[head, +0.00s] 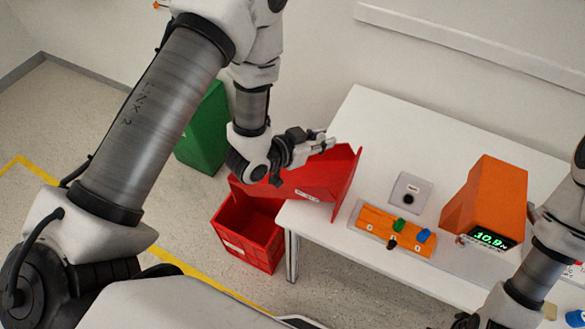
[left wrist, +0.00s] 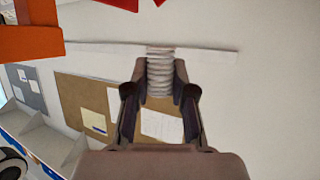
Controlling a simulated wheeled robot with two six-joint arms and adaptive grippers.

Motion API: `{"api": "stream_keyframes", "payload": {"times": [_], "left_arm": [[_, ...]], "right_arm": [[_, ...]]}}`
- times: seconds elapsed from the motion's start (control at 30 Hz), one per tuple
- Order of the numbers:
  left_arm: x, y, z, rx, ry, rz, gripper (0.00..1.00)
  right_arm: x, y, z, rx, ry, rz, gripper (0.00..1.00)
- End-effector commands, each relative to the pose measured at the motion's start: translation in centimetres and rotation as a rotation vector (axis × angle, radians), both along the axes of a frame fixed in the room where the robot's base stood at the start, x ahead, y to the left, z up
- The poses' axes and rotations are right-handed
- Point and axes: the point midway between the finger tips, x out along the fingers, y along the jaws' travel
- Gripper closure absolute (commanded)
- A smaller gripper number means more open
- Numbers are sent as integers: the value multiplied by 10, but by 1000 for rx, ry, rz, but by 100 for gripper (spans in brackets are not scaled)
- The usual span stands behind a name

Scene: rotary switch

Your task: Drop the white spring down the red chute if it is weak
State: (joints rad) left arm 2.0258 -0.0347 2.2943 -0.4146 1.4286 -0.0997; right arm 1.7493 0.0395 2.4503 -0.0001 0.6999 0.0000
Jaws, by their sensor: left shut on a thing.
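The white spring (left wrist: 160,73) is held between the fingers of my left gripper (left wrist: 160,88), seen close up in the left wrist view. In the head view my left gripper (head: 318,142) is over the red chute (head: 318,182), near its upper side; the spring is too small to make out clearly there. The chute slopes down to the left off the table edge, toward a red crate (head: 262,242) on the floor. My right arm shows at the right edge of the head view, but its gripper is out of sight.
An orange tester (head: 487,195) with a green display reading about 10.9 stands on the white table (head: 385,130). A green bin (head: 205,130) stands behind the chute.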

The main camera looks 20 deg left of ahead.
Motion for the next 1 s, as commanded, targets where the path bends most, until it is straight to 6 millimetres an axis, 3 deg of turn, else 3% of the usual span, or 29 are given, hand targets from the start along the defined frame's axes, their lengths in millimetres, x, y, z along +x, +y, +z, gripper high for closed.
{"api": "stream_keyframes", "payload": {"times": [0.03,0.23,0.57,0.6,0.67,0.7,1.0], "left_arm": [[0,0,-13,0,0,0,100],[0,0,-41,0,0,1,100],[0,0,-47,-1,-1,1,100],[0,0,-47,0,0,1,72],[0,0,-47,0,0,1,51],[0,0,-47,0,0,1,47],[-1,1,-46,-1,0,3,47]], "right_arm": [[0,0,-11,0,0,0,53],[0,0,-31,0,-1,0,53],[1,0,-33,0,-1,0,53],[1,0,-33,0,-1,0,53],[1,0,-33,0,-1,0,53],[1,0,-33,0,-1,0,53],[1,0,-33,0,-1,-1,53]]}}
